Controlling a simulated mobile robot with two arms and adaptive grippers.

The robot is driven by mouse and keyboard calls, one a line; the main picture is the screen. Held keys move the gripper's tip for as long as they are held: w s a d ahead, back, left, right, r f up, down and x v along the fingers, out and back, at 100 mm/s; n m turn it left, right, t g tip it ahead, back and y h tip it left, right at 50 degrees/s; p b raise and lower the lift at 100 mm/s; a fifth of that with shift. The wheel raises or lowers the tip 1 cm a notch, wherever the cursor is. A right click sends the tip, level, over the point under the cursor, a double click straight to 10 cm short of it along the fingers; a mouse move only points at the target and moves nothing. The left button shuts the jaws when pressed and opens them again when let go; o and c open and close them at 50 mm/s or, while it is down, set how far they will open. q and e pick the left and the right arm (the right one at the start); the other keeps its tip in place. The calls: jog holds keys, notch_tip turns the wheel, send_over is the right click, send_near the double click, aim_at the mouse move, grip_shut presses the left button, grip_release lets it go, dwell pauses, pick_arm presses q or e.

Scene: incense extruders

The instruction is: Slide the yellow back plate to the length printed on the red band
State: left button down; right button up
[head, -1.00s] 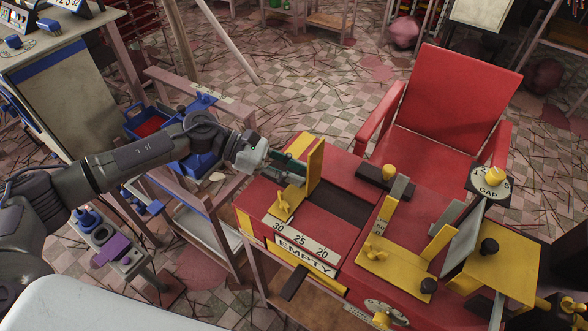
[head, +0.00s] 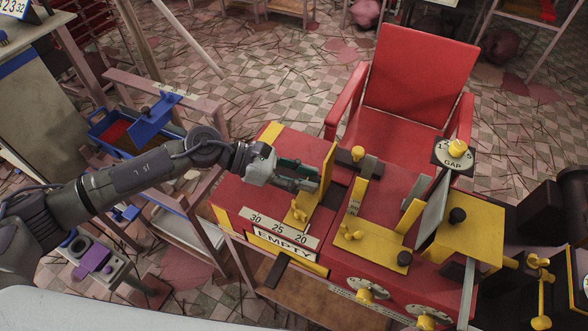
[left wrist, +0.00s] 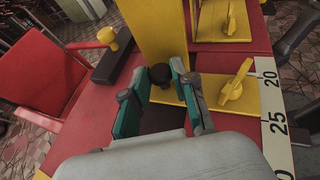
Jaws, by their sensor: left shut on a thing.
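The upright yellow back plate (head: 327,170) stands over the dark slot of the red machine (head: 240,185). Its foot, with a yellow wing nut (head: 298,212), lies beside the white scale (head: 278,229) marked 30, 25, 20, near the 20 end. My left gripper (head: 312,180) is at the plate's left face. In the left wrist view its fingers (left wrist: 170,74) are shut on a black knob (left wrist: 160,76) in front of the plate (left wrist: 155,28); the fingers partly hide the knob. I cannot make out a number on a red band. My right gripper is not in view.
A second yellow plate with a wing nut (head: 352,234) sits to the right on the machine. A round GAP dial (head: 454,153) stands beyond it. A red chair (head: 415,85) is behind the machine. A frame with a blue bin (head: 112,130) stands left.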

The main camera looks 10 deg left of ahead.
pick_arm(q)
jog(key=c, duration=1)
grip_release()
jog(key=shift+a, duration=0.1)
jog(key=shift+o, duration=0.2)
jog(key=v, duration=1.2)
